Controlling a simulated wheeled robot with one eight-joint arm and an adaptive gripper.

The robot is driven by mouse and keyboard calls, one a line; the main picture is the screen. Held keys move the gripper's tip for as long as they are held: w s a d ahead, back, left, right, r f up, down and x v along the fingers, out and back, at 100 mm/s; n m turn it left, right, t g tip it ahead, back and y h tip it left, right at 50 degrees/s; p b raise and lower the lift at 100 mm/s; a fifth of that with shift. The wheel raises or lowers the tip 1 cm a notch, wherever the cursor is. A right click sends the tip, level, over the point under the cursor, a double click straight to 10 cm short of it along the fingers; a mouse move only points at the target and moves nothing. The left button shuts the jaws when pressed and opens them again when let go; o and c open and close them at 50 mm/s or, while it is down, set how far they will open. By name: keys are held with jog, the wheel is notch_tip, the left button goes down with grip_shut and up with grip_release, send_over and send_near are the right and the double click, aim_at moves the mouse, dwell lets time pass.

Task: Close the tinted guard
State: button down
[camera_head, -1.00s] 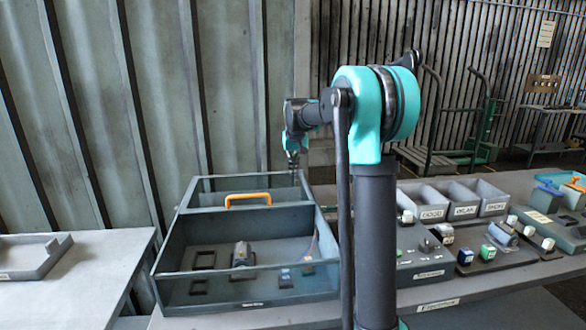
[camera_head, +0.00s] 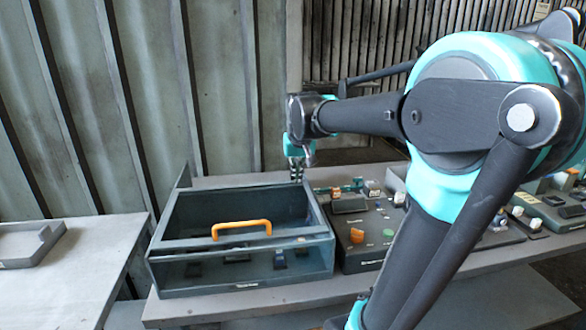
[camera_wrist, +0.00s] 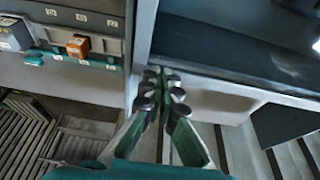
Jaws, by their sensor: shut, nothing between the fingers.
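The tinted guard with its orange handle (camera_head: 241,226) is on the grey box (camera_head: 240,285) in the head view. The handle stands close above the box's front edge. Parts inside the box show dimly through the clear front face below the handle. I cannot tell whether the guard meets the front edge fully. My gripper (camera_head: 296,172) is over the box's back right corner, well behind the handle and not touching it. In the wrist view my gripper (camera_wrist: 164,90) has its fingers together and empty, with the box's dark wall beside it.
A control panel with an orange knob (camera_head: 357,236) and a green button stands right of the box. It also shows in the wrist view with an orange block (camera_wrist: 78,45). A separate table (camera_head: 75,262) with a tray is at left. My arm hides much of the right side.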

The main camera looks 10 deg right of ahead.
jog(key=shift+s, duration=1.4)
